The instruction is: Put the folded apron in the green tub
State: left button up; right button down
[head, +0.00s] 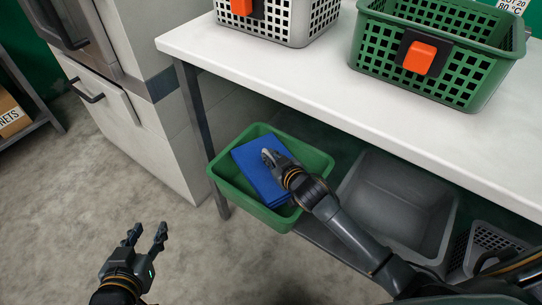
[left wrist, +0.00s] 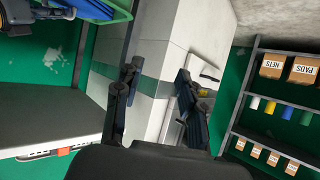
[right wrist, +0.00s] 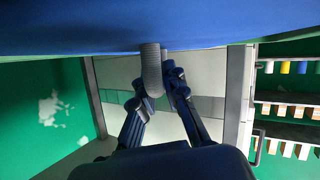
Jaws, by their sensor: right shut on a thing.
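The blue folded apron (head: 256,174) is over the opening of the green tub (head: 302,155), inside its rim as seen from above. I cannot tell whether it touches the floor of the tub. My right gripper (head: 276,164) is at the apron's top, shut on its grey ribbed loop, which shows in the right wrist view (right wrist: 151,68) under the broad blue apron (right wrist: 90,25). My left gripper (head: 148,236) is open and empty above the floor, left of and nearer than the tub. It also shows open in the left wrist view (left wrist: 155,85).
The green tub is on the lower shelf under the white table (head: 310,75). A grey tub (head: 405,190) stands right of it. A green basket (head: 480,92) and a white basket (head: 295,38) are on the tabletop. A cabinet (head: 150,130) stands at left.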

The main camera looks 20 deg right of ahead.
jog(key=c, duration=1.4)
grip_release()
jog(key=shift+r, duration=0.1)
